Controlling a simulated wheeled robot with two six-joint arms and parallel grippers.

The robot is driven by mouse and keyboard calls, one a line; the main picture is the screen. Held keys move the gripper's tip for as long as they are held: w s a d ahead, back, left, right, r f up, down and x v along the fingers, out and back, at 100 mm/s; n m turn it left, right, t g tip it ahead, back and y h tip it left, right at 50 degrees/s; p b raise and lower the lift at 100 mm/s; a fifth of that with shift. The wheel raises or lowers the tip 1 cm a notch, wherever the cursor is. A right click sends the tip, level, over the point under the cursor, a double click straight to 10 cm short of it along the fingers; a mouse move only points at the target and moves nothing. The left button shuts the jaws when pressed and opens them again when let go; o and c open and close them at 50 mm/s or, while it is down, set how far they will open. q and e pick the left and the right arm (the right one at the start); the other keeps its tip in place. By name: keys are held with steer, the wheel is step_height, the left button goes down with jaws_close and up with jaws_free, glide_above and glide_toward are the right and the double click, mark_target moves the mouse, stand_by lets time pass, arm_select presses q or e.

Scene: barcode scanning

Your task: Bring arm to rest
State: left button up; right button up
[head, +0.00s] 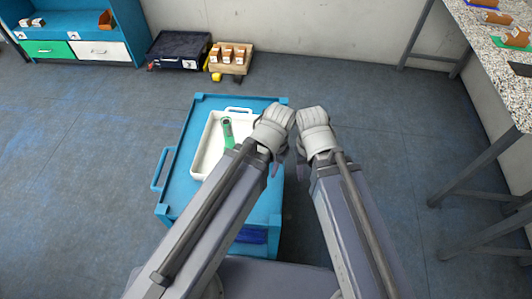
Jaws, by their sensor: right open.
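Both of my arms reach forward from the bottom of the head view, with their wrists close together near the centre. My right gripper (303,168) points down below its wrist and is open, with only a little of its dark fingers showing. My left gripper (276,166) is mostly hidden behind its own wrist and arm, so its opening cannot be told. A green and dark handheld scanner (228,133) lies in a white tray (203,163), left of my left wrist. Nothing is seen held in the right gripper.
The tray sits on a blue cart (183,165) with a side handle, partly hidden by my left arm. A speckled counter (488,38) with small boxes stands at right. A dark crate (178,48), a wooden crate (231,64) and a blue shelf (84,20) stand behind. The floor between is clear.

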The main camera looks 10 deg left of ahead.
step_height(320, 180, up, 9)
steer(key=p, duration=0.9)
steer(key=shift+r, duration=0.15)
stand_by(0.4)
